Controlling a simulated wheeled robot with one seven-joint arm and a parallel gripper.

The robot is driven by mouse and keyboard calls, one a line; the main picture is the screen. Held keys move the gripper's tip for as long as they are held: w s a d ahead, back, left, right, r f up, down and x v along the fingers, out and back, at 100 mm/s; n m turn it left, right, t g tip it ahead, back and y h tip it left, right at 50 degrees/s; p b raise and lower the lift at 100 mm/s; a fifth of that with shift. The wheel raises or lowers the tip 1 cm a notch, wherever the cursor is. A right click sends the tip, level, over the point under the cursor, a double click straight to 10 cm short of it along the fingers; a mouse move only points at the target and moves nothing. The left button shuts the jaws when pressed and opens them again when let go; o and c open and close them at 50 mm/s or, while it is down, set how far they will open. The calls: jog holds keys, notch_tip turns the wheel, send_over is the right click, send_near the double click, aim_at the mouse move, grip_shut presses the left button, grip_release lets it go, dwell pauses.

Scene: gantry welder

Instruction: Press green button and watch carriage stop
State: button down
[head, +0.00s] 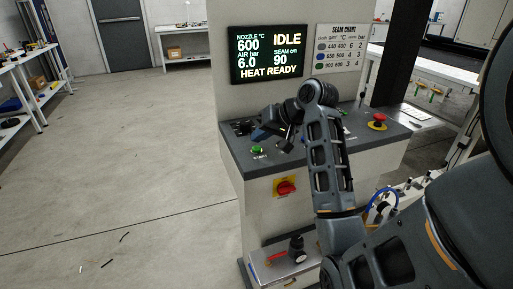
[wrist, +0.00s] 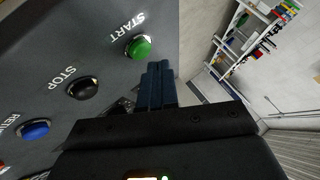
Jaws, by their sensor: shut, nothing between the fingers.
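The green button (head: 257,150) is at the front left of the grey control panel (head: 238,163). The wrist view shows it as a domed green button (wrist: 139,46) labelled START. My gripper (head: 260,134) is over the panel's left part, just behind the green button in the head view. In the wrist view its two dark blue fingers (wrist: 157,66) are together and empty, with their tips just below and right of the green button. I cannot tell the remaining gap; no contact is visible. No carriage can be made out in either view.
The screen (head: 269,54) reads IDLE and HEAT READY, nozzle 600, air 6.0, seam 90. A black STOP button (wrist: 83,88) and a blue button (wrist: 34,130) line up beside the green one. Floor at left is mostly clear.

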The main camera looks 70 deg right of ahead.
jog(key=shift+f, duration=0.2)
dwell(0.6)
jog(key=shift+f, duration=0.2)
